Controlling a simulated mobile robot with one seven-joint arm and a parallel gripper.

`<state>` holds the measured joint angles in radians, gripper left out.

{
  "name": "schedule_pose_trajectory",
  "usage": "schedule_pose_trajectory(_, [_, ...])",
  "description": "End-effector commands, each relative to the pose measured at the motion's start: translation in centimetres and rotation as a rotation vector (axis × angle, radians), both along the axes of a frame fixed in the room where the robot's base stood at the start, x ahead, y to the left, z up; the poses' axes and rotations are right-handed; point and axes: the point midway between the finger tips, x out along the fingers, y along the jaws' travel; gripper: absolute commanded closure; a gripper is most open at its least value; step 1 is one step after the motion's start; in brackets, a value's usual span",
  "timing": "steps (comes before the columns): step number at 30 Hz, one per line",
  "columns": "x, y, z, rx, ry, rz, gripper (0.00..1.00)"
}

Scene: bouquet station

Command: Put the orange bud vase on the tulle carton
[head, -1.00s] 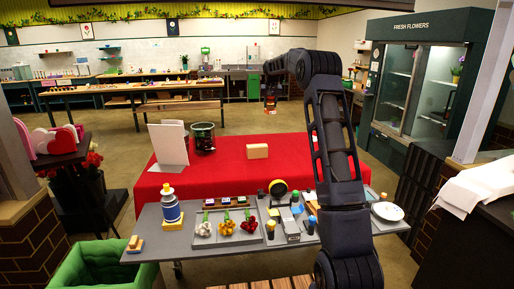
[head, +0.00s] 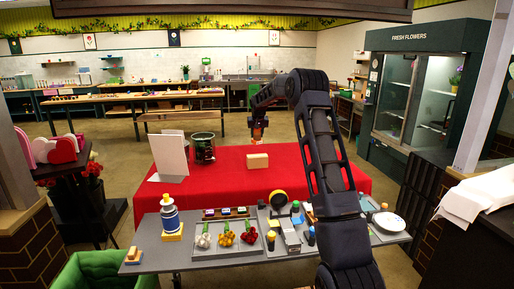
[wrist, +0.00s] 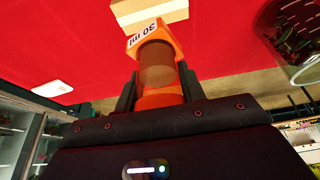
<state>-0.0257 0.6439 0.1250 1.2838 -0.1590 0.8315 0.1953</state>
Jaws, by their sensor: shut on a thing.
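The orange bud vase (wrist: 160,70) is between my gripper's fingers (wrist: 158,88) in the wrist view, with a "30 ml" label at its far end. In the head view, the vase (head: 257,137) shows small and orange under my gripper (head: 258,127). My gripper is shut on it, above the far part of the red table. A plain tan box (head: 257,161), which looks like the tulle carton, stands on the red cloth. The box also shows at the top of the wrist view (wrist: 150,14), just beyond the vase. The gap between vase and box is hard to judge.
On the red table (head: 225,178), a dark green container (head: 202,147) and a white folded board (head: 169,157) stand left of the box. A grey bench (head: 190,253) with flowers, bottles and tools lies nearer.

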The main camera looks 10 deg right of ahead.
Motion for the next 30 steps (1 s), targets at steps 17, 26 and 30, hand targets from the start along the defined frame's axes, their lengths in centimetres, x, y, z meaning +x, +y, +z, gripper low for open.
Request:
schedule_pose_trajectory(17, [0.0,0.0,-6.0,0.0,0.001,0.0,0.93])
schedule_pose_trajectory(26, [0.0,0.0,-7.5,0.0,-0.002,0.0,0.93])
schedule_pose_trajectory(30, [0.0,0.0,-7.6,0.0,-0.001,0.0,0.93])
